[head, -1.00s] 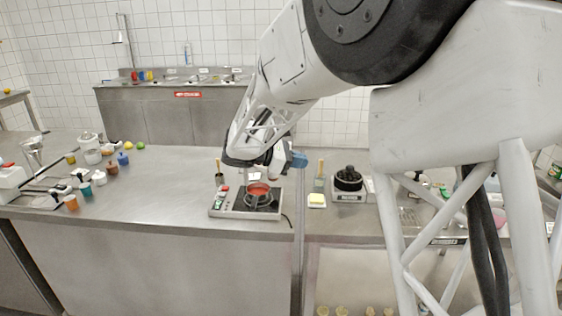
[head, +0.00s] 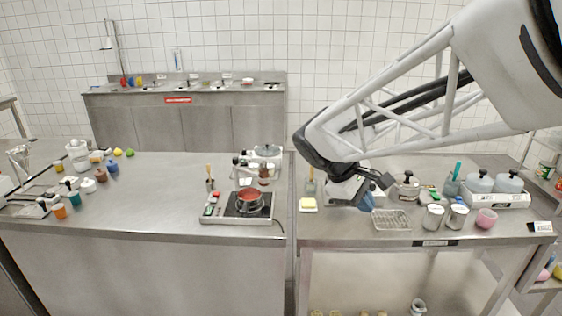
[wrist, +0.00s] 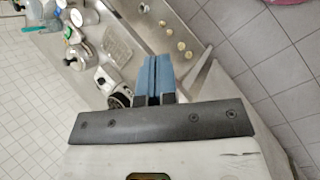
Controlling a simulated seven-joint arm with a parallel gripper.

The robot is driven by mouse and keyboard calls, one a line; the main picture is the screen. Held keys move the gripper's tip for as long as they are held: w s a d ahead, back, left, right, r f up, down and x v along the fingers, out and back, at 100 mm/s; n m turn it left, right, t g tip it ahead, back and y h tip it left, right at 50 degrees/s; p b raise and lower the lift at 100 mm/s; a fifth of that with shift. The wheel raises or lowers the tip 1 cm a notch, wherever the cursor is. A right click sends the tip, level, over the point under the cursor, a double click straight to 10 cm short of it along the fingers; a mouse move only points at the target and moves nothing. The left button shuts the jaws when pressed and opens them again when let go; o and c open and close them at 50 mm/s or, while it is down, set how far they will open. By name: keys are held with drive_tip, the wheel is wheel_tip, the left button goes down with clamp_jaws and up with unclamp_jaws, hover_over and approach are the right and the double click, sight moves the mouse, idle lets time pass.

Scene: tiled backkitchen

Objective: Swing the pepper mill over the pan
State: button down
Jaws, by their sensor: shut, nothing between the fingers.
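A small pan (head: 250,196) with red contents sits on the hot plate (head: 212,213) near the front edge of the left counter. A dark reddish-brown piece that looks like the pepper mill (head: 264,171) hangs from a pale arm (head: 242,161) just above and behind the pan, slightly right of its middle. I cannot tell whether it is straight over the pan. My gripper (head: 377,188) is well to the right, above the right counter. In the wrist view its blue fingers (wrist: 153,72) are together and empty.
A wire rack (head: 391,220), metal cups (head: 433,217) and a pink bowl (head: 486,218) stand below and right of my gripper. Several jars stand at the left; the left counter's middle is clear.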

drive_tip(key=shift+s+d+m+t+y, duration=0.65)
drive_tip(key=shift+s+m+y, duration=2.7)
drive_tip(key=shift+s, duration=2.05)
drive_tip(key=w+a+r+n+y, duration=0.1)
drive_tip(key=w+a+r, duration=0.2)
drive_tip(key=w, duration=0.9)
drive_tip(key=w+a+r+n+y, duration=0.1)
drive_tip(key=w+a+r+y, duration=0.15)
drive_tip(key=w, duration=0.95)
drive_tip(key=w+a+f+n+y, duration=0.1)
drive_tip(key=w+a+f+n, duration=0.1)
drive_tip(key=w, duration=0.7)
drive_tip(key=w+a+f+n+g, duration=0.1)
drive_tip(key=w+a, duration=0.4)
drive_tip(key=w, duration=0.5)
drive_tip(key=w+a+f+n+g+y, duration=0.1)
drive_tip(key=w+a+f+n, duration=0.2)
drive_tip(key=w, duration=0.7)
drive_tip(key=shift+w+a+f+y, duration=0.2)
drive_tip(key=shift+a+f+y, duration=0.1)
drive_tip(key=shift+a+f, duration=0.3)
drive_tip(key=shift+f+g, duration=0.1)
drive_tip(key=shift+g, duration=0.15)
